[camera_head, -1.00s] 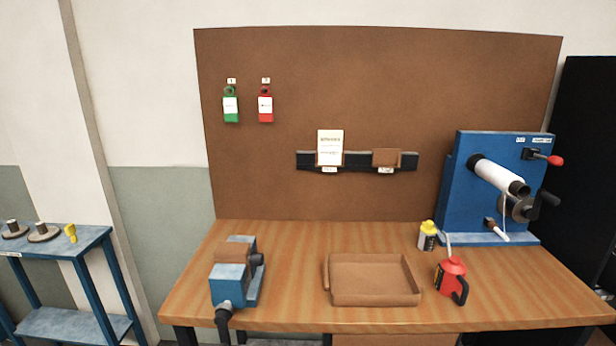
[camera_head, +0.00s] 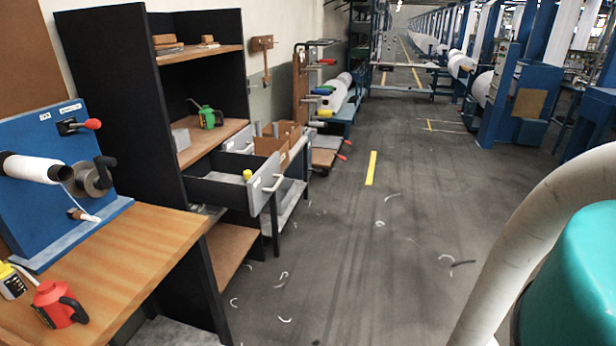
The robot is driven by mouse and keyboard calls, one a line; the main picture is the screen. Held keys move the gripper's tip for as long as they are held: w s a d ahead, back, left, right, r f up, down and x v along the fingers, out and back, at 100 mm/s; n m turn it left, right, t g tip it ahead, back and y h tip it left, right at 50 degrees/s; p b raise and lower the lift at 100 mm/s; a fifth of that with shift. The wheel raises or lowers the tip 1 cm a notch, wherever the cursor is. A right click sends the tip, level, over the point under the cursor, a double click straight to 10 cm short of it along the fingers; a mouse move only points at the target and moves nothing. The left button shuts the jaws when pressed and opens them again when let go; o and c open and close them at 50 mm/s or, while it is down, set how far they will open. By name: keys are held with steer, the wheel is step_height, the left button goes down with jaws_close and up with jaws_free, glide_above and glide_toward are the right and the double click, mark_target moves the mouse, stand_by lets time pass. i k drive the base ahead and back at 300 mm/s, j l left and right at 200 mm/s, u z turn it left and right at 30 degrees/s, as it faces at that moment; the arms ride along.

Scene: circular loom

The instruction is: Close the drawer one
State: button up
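A drawer (camera_head: 218,194) is pulled out of the dark shelf cabinet (camera_head: 163,130) at the left. It has dark sides, a grey front with a small label and a pale handle, and a yellow-topped item inside. The labels are too small to read, so I cannot tell which is drawer one. My gripper is not in view; only a pale and teal part of my arm shows at the lower right.
A wooden workbench (camera_head: 135,250) with a blue machine (camera_head: 50,140) and a red can (camera_head: 58,304) stands at the near left. A green can (camera_head: 207,116) is on a cabinet shelf. Beyond stands a cart (camera_head: 325,155). The grey floor (camera_head: 350,250) is largely open, with small scraps.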

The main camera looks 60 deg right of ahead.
mark_target(217, 179)
steer(key=z, duration=1.1)
steer(key=i+j+z, duration=0.1)
steer(key=j, duration=0.25)
steer(key=i+j+z, duration=0.1)
steer(key=j, duration=0.25)
steer(key=i+j+z, duration=0.1)
steer(key=j, duration=0.25)
steer(key=i, duration=0.1)
